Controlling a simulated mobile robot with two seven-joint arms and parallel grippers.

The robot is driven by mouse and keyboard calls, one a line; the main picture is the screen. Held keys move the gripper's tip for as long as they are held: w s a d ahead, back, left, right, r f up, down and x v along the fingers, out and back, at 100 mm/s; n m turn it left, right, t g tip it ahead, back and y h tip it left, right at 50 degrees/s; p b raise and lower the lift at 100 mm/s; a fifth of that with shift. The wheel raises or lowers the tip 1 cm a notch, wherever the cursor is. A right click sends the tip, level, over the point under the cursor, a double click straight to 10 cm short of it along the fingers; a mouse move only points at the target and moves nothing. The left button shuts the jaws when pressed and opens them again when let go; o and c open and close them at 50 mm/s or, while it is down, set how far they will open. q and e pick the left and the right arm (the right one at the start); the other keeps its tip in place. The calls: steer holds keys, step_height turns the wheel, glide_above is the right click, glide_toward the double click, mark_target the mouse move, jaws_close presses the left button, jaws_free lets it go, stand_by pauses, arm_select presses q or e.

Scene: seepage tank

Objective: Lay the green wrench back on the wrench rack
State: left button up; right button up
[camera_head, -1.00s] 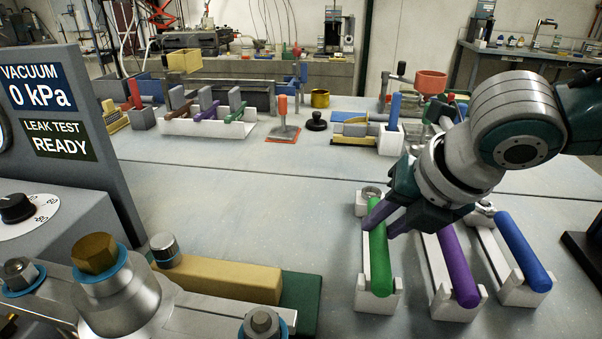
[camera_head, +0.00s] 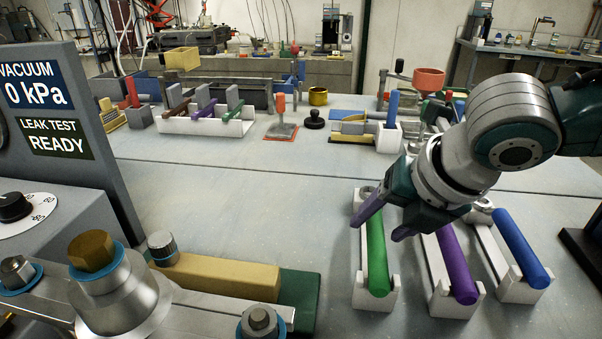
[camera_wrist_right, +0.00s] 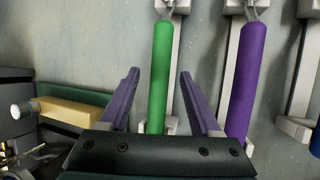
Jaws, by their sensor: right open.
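The green wrench (camera_head: 376,258) lies in the left slot of the white wrench rack (camera_head: 360,295), its handle lengthwise in the holder. It also shows in the right wrist view (camera_wrist_right: 158,80), between the fingers. My right gripper (camera_head: 384,222) is open, with its purple fingers spread on either side of the green handle near its far end, apart from it. The green wrench's head is partly hidden by the gripper in the head view. The purple wrench (camera_head: 457,265) and blue wrench (camera_head: 522,248) lie in the neighbouring holders. My left gripper is not in view.
A grey panel with a readout (camera_head: 60,120) and a metal fixture with bolts (camera_head: 120,295) stand at the left. A tan block (camera_head: 225,276) lies near it. Several tools stand at the back. The middle of the table is clear.

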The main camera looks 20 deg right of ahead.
steer(key=p+v, duration=0.2)
steer(key=v, duration=0.8)
